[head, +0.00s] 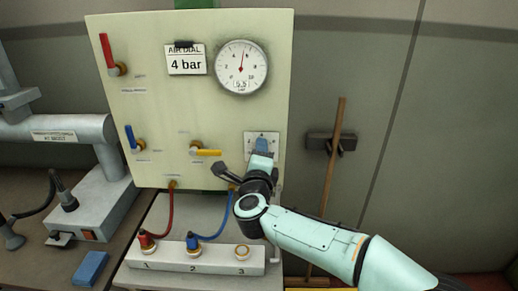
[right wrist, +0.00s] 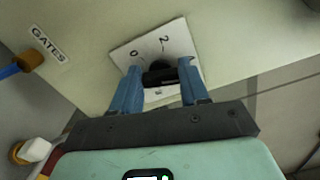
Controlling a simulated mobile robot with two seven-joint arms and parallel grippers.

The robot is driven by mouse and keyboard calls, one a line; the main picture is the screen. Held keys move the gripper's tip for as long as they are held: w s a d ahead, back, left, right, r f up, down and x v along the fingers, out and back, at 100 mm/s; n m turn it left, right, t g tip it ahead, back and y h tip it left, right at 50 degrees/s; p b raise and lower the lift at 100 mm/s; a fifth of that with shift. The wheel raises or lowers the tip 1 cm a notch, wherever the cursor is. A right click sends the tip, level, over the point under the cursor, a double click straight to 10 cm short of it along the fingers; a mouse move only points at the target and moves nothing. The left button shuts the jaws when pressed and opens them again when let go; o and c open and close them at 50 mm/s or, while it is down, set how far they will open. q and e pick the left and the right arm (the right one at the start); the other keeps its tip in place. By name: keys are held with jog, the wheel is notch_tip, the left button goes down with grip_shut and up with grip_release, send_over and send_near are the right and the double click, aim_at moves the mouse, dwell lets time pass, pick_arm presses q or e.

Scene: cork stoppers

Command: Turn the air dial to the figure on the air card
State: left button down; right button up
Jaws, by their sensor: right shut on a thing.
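The air card (head: 185,62) hangs at the top of the cream panel and reads "AIR DIAL 4 bar". The round gauge (head: 241,67) is right of it; its small window seems to read 5.5, and its red needle points nearly straight up. The air dial's white plate (head: 250,138) is at the panel's lower right. My right gripper (head: 262,147) covers much of it. In the right wrist view, the black knob (right wrist: 161,76) sits between the blue fingers of my right gripper (right wrist: 159,84), which is shut on it. The numbers 0 and 2 show on the plate. My left gripper is not in view.
The panel carries a red lever (head: 107,52), a blue lever (head: 131,138) and a yellow lever (head: 207,152). Red (head: 172,212) and blue (head: 226,218) hoses hang below, near my right gripper. A wooden stick (head: 334,150) stands against the wall at right.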

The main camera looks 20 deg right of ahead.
jog(key=shift+n+p, duration=0.55)
jog(key=shift+n, duration=0.65)
jog(key=o, duration=1.1)
jog(key=shift+c, duration=0.2)
jog(key=b+v, duration=0.2)
jog(key=v, duration=1.1)
jog(key=shift+s, duration=0.2)
jog(key=shift+a+f, duration=0.1)
